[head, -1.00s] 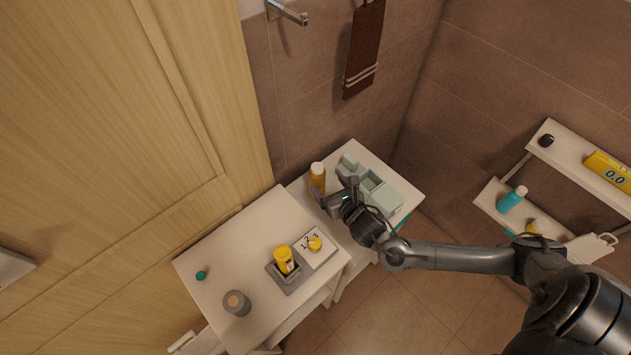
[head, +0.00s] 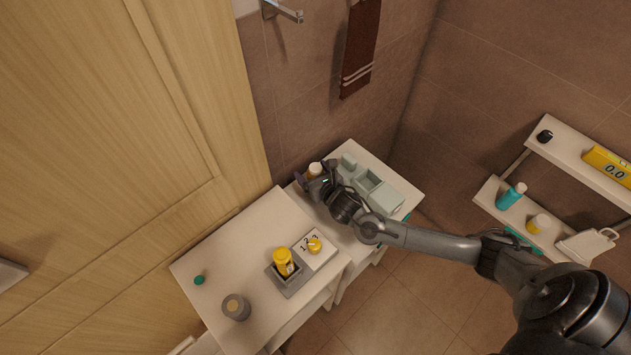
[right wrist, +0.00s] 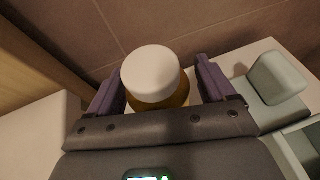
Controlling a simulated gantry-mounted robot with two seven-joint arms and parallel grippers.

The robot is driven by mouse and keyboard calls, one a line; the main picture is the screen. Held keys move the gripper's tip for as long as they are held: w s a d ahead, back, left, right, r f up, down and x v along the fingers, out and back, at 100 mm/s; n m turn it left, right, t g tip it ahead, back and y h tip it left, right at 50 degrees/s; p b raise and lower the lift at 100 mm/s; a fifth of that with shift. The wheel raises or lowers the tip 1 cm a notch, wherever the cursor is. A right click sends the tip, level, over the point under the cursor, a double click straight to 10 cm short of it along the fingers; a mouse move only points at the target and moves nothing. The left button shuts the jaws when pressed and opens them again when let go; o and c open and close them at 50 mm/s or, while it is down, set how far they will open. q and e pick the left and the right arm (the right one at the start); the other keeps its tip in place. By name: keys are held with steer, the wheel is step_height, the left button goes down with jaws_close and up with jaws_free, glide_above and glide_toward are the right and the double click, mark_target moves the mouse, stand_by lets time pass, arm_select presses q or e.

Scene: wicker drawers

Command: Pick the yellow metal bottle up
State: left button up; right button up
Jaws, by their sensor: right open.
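A yellow bottle with a white cap (head: 315,169) stands upright at the back of the right-hand white cabinet top. My right gripper (head: 314,176) is open around it, one finger on each side. In the right wrist view the white cap (right wrist: 151,73) sits between the two purple fingers, with a strip of the yellow body (right wrist: 178,97) below it. A gap shows between the bottle and the right finger. Most of the bottle's body is hidden by the cap and the gripper. My left gripper is not in view.
A pale green organizer (head: 378,188) stands close right of the gripper. Wall shelves (head: 560,160) hold more bottles at right.

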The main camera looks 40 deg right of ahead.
steer(key=c, duration=1.1)
steer(key=shift+c, duration=0.3)
steer(key=shift+r, duration=0.15)
